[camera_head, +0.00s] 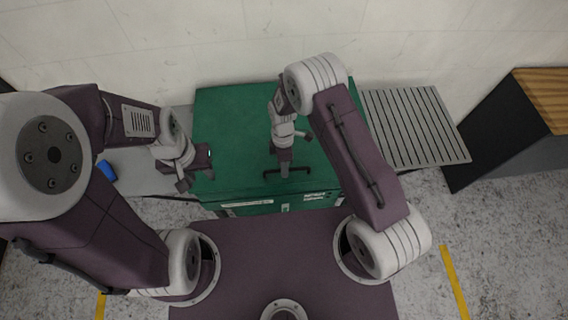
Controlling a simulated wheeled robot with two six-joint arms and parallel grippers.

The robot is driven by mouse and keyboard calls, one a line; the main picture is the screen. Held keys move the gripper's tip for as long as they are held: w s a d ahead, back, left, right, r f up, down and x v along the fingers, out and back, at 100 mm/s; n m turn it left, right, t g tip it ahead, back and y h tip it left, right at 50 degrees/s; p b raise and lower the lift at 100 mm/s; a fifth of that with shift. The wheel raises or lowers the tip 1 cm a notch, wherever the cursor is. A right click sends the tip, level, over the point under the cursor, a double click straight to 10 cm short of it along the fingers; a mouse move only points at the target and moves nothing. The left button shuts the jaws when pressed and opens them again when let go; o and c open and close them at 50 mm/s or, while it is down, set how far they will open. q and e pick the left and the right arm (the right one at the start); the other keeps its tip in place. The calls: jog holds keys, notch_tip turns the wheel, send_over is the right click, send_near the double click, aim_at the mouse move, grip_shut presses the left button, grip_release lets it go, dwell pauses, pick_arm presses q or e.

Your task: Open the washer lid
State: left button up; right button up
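The washer is a green box (232,125) in the middle of the head view, with its flat green lid lying down on top. A black bar handle (301,169) is on the lid near its front edge. My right gripper (284,172) points down at the middle of this handle; its tip overlaps the bar, but I cannot tell whether the fingers grip it. My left gripper (196,177) is at the washer's left front corner, with its fingers apart and nothing seen between them.
A slatted grey shelf (415,125) extends right of the washer. A grey side surface (135,175) lies to the left, with a small blue object (106,170) on it. A dark box with a wooden top (545,95) stands far right. A pale wall (200,40) is behind.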

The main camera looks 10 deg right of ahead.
jog(key=shift+w, duration=0.15)
jog(key=c, duration=0.3)
grip_shut()
dwell(0.9)
